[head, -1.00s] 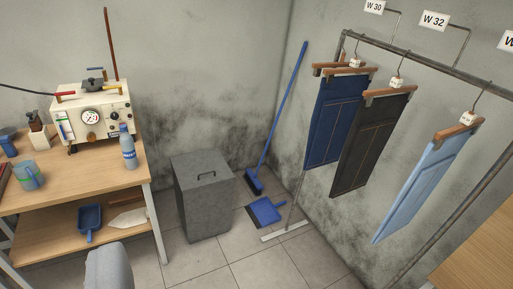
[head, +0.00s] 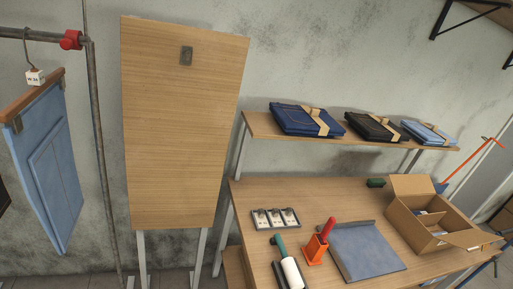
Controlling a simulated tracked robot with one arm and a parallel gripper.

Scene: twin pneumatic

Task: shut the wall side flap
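An open cardboard box (head: 418,226) stands at the right end of the wooden work table. Its wall side flap (head: 412,185) stands up at the back, on the side nearest the grey wall. Another flap (head: 470,238) sticks outward at the front right. Something pale and bluish lies inside the box, partly hidden by its walls. My gripper is not in view.
The table (head: 310,205) also holds a blue-grey mat (head: 365,252), an orange holder (head: 315,248), a white roller (head: 291,273) and a small tray (head: 276,219). A shelf (head: 350,139) with folded trousers runs above. A tall wooden panel (head: 183,130) stands left.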

